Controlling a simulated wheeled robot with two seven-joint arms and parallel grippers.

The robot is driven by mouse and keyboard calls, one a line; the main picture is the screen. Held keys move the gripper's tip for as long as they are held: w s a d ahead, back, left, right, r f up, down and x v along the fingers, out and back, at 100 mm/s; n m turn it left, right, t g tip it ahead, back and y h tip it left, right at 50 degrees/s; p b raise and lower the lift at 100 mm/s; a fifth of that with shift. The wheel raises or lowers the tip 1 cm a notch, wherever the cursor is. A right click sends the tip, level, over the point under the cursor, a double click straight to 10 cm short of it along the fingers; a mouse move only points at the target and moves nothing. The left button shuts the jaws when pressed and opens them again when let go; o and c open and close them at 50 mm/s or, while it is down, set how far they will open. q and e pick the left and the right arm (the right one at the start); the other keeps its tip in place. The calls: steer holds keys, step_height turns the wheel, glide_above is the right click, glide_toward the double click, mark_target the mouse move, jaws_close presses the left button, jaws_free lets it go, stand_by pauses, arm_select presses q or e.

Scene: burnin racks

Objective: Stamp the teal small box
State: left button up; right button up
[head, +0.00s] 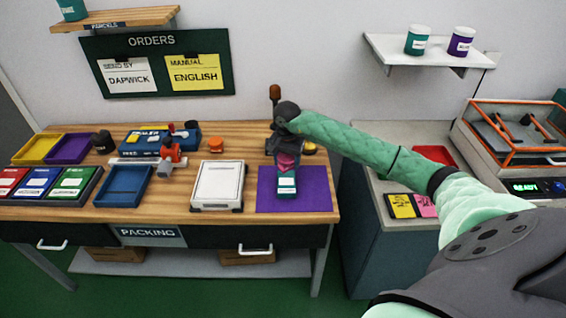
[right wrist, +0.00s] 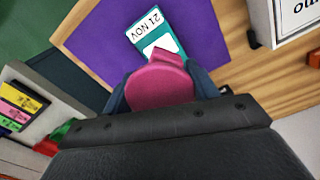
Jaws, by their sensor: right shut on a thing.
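The teal small box (head: 287,188) lies on the purple mat (head: 318,200) at the right of the packing table. In the right wrist view the box (right wrist: 152,28) shows a white label with dark print reading "21 NOV". My right gripper (head: 287,158) is shut on a pink stamp (right wrist: 160,82), which is at the near end of the box in the right wrist view. The stamp partly hides the box there, and I cannot tell whether they touch. My left gripper is not in view.
A white scale-like device (head: 218,185) stands left of the mat, with a blue tray (head: 124,186) farther left. A brown-knobbed upright tool (head: 275,93) stands behind my gripper. An orange-framed machine (head: 515,130) is at the right. The mat's left part is bare.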

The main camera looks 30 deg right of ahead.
steer(key=shift+s+d+n, duration=0.1)
steer(key=shift+d+n, duration=0.05)
steer(key=shift+n, duration=0.25)
steer(key=shift+w+f+n, duration=0.35)
steer(key=shift+w+n, duration=0.1)
steer(key=shift+n, duration=0.15)
steer(key=shift+s, duration=0.35)
steer(key=shift+w+f, duration=0.2)
steer(key=shift+f, duration=0.9)
steer(key=shift+f+b, duration=0.5)
steer(key=shift+f, duration=1.2)
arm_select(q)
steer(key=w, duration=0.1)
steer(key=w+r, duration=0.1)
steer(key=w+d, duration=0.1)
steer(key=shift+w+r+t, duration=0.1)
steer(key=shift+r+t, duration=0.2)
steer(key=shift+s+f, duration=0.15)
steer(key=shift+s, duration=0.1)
